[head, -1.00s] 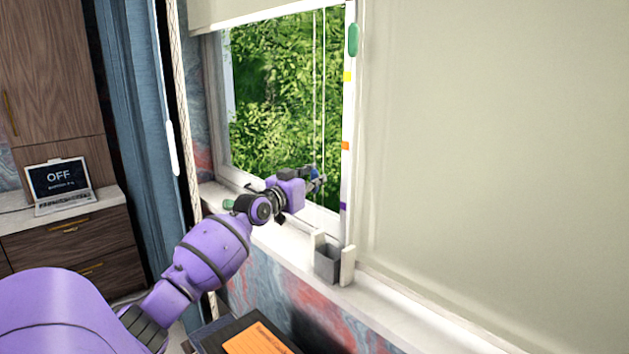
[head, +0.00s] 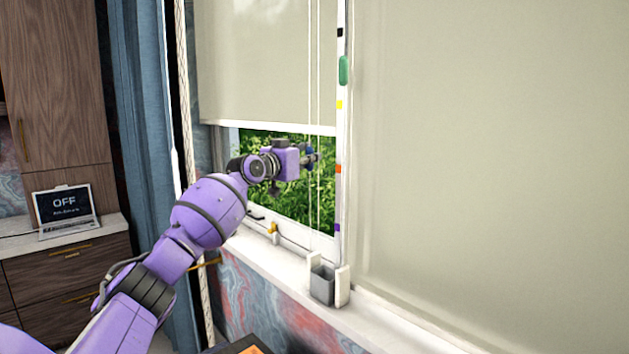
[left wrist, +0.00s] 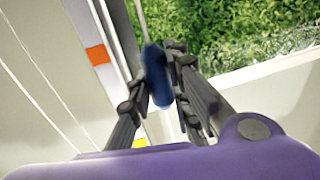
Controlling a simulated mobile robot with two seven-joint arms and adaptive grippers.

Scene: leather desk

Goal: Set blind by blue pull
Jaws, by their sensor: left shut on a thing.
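The blind (head: 265,70) hangs partway down the left window. Its bottom edge sits between the yellow mark (head: 339,104) and the orange mark (head: 338,168) on the window post, as the head view shows it. The blue pull (left wrist: 156,75) hangs on a thin cord. My left gripper (head: 311,157) is in front of the window, just above the orange mark's height. In the left wrist view, its fingers (left wrist: 160,88) are closed around the pull, one on each side. My right gripper is out of view.
A green tab (head: 343,70) and a purple mark (head: 337,227) are also on the post. A grey holder (head: 322,284) stands on the white sill, and a yellow handle (head: 272,229) is at the window's bottom. A lowered blind (head: 480,150) covers the right window.

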